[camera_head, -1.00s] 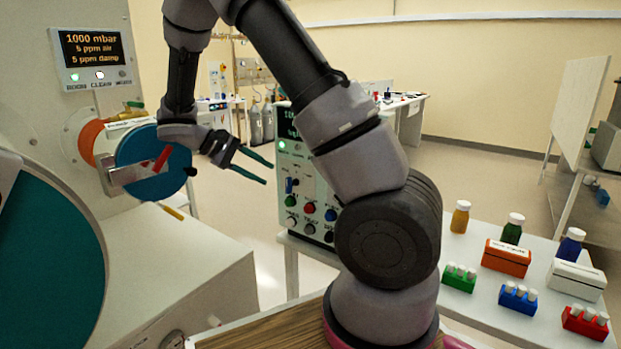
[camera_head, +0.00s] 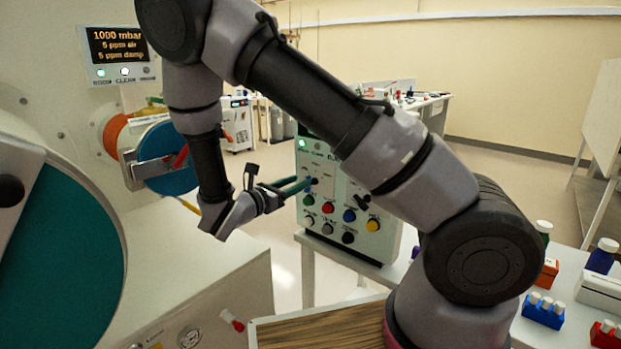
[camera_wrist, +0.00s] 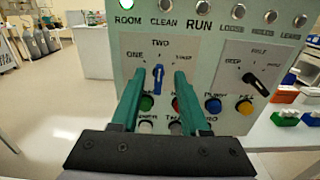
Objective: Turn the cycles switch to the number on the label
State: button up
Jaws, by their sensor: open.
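The control panel (camera_head: 310,160) stands on a table in the middle of the head view. In the wrist view, the switch with the blue handle (camera_wrist: 158,82) is on a white plate marked ONE at left and TWO at top; the right word is hard to read. The handle stands nearly upright, towards TWO. My gripper (camera_head: 308,184) is open in front of the panel. In the wrist view its green fingers (camera_wrist: 160,78) lie on either side of the blue handle; I cannot tell whether they touch it. I see no readable label giving the number.
A second switch with a black handle (camera_wrist: 255,84) is to the right. Coloured buttons such as the blue one (camera_wrist: 213,104) sit below, close to my fingers. Round lamps line the panel's top. The glovebox with its teal door (camera_head: 70,250) is at left.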

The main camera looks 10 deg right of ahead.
aim_at(306, 178)
jog(key=shift+x, duration=2.7)
grip_shut()
